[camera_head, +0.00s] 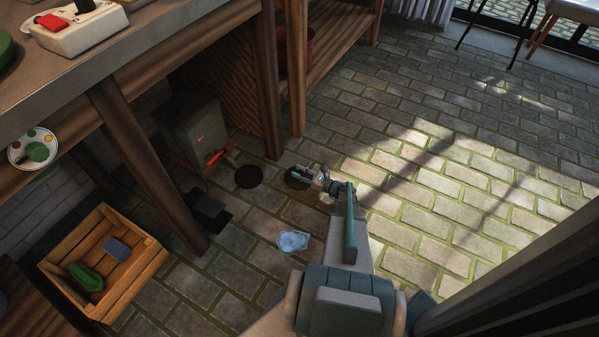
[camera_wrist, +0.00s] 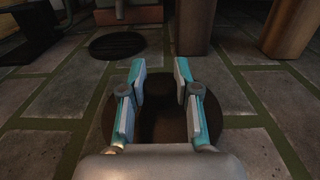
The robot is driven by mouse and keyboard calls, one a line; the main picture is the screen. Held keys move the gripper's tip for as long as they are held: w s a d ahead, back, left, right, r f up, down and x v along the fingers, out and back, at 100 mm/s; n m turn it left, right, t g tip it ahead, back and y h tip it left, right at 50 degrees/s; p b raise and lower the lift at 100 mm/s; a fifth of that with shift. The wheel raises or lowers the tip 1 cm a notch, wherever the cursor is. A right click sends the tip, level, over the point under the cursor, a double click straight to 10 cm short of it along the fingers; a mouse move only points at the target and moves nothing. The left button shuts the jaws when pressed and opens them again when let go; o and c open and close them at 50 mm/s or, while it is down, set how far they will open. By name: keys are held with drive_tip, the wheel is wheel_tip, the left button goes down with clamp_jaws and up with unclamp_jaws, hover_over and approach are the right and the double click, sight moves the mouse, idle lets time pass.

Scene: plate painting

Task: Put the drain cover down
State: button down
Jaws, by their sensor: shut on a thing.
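The drain cover is a round brown disc (camera_head: 294,182) low over the brick floor at the middle of the head view. It also shows below and between the fingers in the wrist view (camera_wrist: 160,137). My gripper (camera_head: 317,177) points down at it, its two teal-and-grey fingers (camera_wrist: 160,75) partly apart and shut on it. The fingers hide part of the grip, and I cannot tell whether the disc touches the floor. A dark round drain (camera_head: 248,177) lies in the floor just left of the disc, and ahead of it in the wrist view (camera_wrist: 117,46).
A grey metal box (camera_head: 196,130) with a red-handled tool (camera_head: 219,156) stands left of the drain. Wooden posts (camera_head: 268,85) rise behind. A wooden crate (camera_head: 150,262) and a pale blue patch (camera_head: 293,241) are nearer. The floor to the right is clear.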

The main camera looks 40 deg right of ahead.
drive_tip(key=shift+f, duration=0.2)
drive_tip(key=c, duration=0.8)
unclamp_jaws()
drive_tip(key=shift+c, duration=0.2)
